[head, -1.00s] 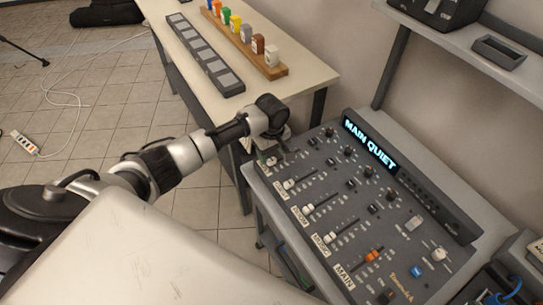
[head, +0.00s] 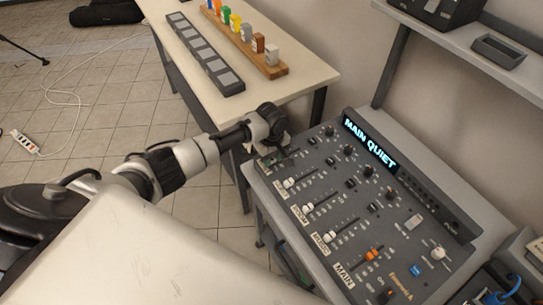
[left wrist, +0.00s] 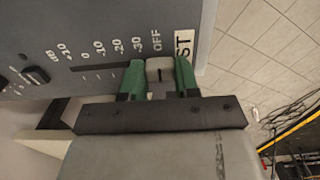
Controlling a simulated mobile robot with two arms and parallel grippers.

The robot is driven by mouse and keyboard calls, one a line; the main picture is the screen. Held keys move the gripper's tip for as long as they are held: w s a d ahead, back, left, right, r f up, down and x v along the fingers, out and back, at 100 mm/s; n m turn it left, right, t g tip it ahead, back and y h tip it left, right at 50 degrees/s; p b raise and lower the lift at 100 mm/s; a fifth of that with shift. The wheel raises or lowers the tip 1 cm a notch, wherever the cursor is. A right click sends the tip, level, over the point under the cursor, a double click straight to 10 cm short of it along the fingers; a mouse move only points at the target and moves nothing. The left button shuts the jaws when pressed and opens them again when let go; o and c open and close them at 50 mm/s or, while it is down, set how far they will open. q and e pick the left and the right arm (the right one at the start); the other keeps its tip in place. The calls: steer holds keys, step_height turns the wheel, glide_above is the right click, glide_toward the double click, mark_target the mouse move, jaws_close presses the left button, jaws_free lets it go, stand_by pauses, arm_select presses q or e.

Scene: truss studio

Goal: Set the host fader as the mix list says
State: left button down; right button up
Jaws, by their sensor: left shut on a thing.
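The mixing desk (head: 340,230) stands at the right in the head view, with a row of faders. The host fader (left wrist: 160,68) shows in the left wrist view as a grey cap with a dark line. It stands beside the OFF mark of its scale, by a label (left wrist: 184,44) of which only "ST" shows. My left gripper (left wrist: 160,78) is shut on this cap, one green finger on each side. In the head view my left gripper (head: 277,157) is at the desk's far left corner and hides the cap. My right gripper is out of view. No mix list is readable.
The lit display (head: 369,144) reads "MAIN QUIET". White fader caps (head: 309,208) and an orange one (head: 372,254) stand nearer on the desk. A table (head: 300,62) behind holds coloured pieces on a wooden rack (head: 272,70) and a dark strip (head: 205,55).

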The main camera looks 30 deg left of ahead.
arm_select(q)
steer(key=shift+w+d+r, duration=0.1)
steer(key=shift+w+d, duration=0.2)
steer(key=shift+w, duration=0.25)
steer(key=shift+w+d, duration=0.2)
steer(key=shift+w, duration=0.2)
steer(key=c, duration=0.8)
jaws_free()
steer(key=shift+s, duration=0.1)
step_height(320, 180, up, 11)
steer(key=shift+b, duration=0.4)
steer(key=shift+f, duration=0.25)
